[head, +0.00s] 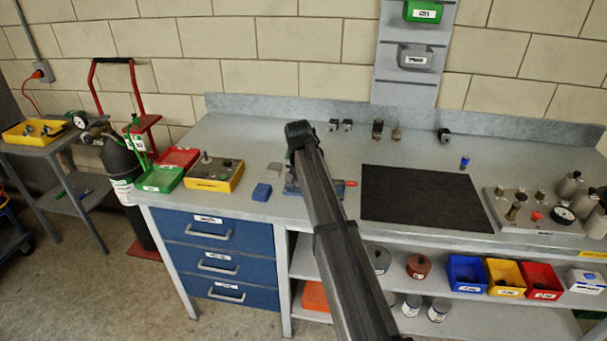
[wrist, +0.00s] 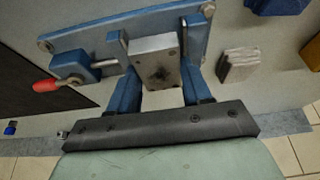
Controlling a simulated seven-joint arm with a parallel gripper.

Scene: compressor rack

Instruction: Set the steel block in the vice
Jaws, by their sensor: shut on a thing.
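The steel block (wrist: 155,62), grey with small holes in its face, is between the two fingers of my gripper (wrist: 156,52) in the wrist view. The gripper is shut on it. The blue vice (wrist: 95,42) lies behind the block, with its red handle (wrist: 45,86) to the left. The block overlaps the vice in the picture; I cannot tell whether it rests between the jaws or hangs above them. In the head view my arm hides the block and most of the vice (head: 292,188); the red handle (head: 351,183) shows at right.
A black mat (head: 420,195) lies right of the vice.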

